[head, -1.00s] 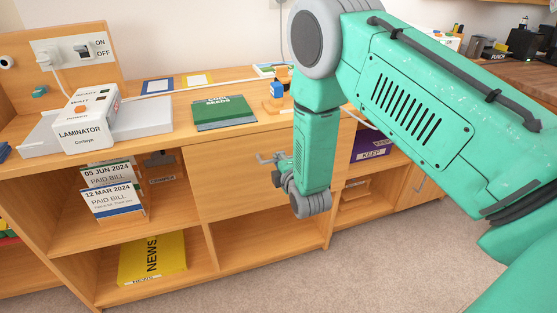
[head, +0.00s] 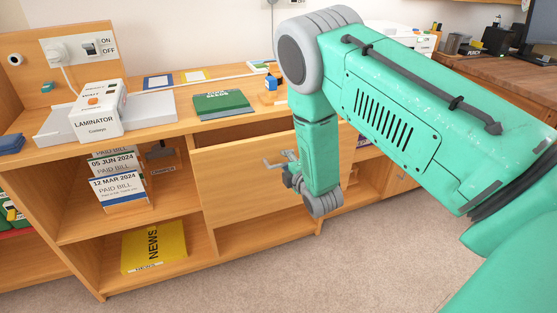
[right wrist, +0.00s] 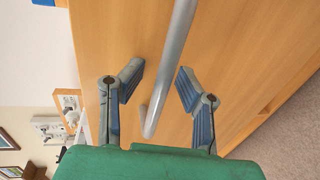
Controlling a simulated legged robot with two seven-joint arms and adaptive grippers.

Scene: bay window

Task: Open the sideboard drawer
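The sideboard drawer (head: 240,182) has a plain wooden front below the countertop, at the middle of the head view. It stands partly out, with an open strip showing behind its top edge. My right gripper (head: 288,171) is at the handle. In the right wrist view, the handle (right wrist: 172,72) runs between the two fingers of my right gripper (right wrist: 160,75), which are spread with gaps beside the bar. My left gripper is out of view.
A laminator box (head: 98,112) and a green seed packet (head: 222,104) stand on the sideboard top (head: 150,130). Open shelves hold paid bills (head: 117,187) and a yellow news folder (head: 154,247). The carpet (head: 330,270) in front is clear.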

